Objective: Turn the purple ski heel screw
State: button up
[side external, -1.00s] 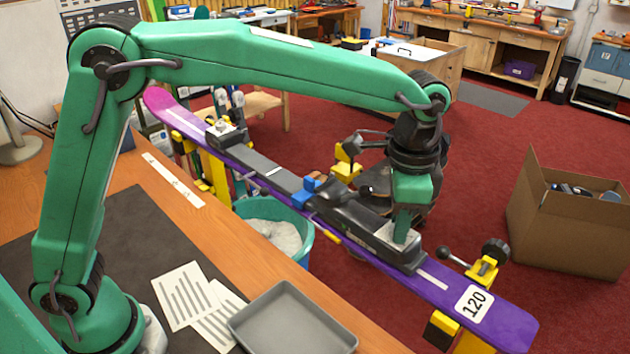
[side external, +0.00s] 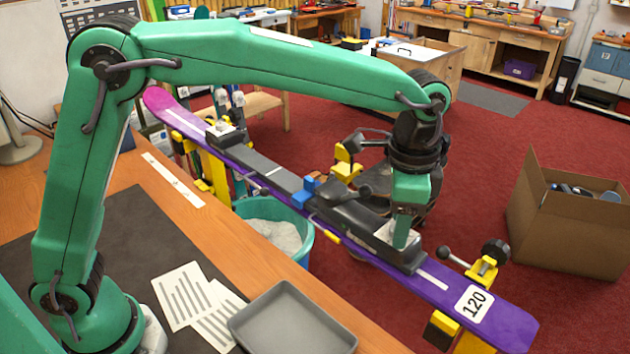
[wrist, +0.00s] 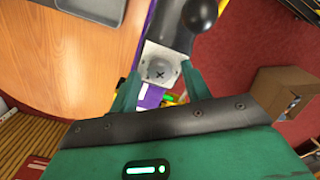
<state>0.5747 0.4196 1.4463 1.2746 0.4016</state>
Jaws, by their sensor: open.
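The purple ski (side external: 440,288) lies with a "120" label near its right end. Its black heel binding (side external: 385,240) carries a pale metal plate (side external: 412,240) under my gripper (side external: 403,238). In the wrist view, the heel screw (wrist: 160,72) is a round grey head with a dark cross slot, set in the pale plate (wrist: 152,48). My gripper (wrist: 160,78) is open, with its green fingers on either side of the plate, the screw head lying between them. Whether the fingertips touch anything cannot be told. The side view hides the screw behind my gripper.
Yellow clamps (side external: 484,268) support the ski. A grey tray (side external: 292,318) and printed sheets (side external: 188,296) lie on the wooden bench (side external: 150,185). A teal bin (side external: 275,235) stands beneath the ski. An open cardboard box (side external: 570,225) stands on the red floor at right.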

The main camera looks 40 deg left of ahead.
jog(key=shift+r, duration=3.85)
jog(key=shift+a+r, duration=0.15)
jog(key=shift+a, duration=0.05)
jog(key=s+a+r+n+t, duration=0.1)
jog(key=s+a+n, duration=0.25)
jog(key=a, duration=0.45)
jog(key=s+a+r+n+t, duration=0.2)
jog(key=s+a, duration=0.2)
jog(key=a, duration=0.4)
jog(key=s+a+f+n+t, duration=0.2)
jog(key=s+a+f+n, duration=0.3)
jog(key=s+a, duration=0.5)
notch_tip(320, 180, down, 3)
jog(key=shift+s+a+r+n+t, duration=0.1)
jog(key=shift+s+a+n+t, duration=0.25)
jog(key=shift+s, duration=0.65)
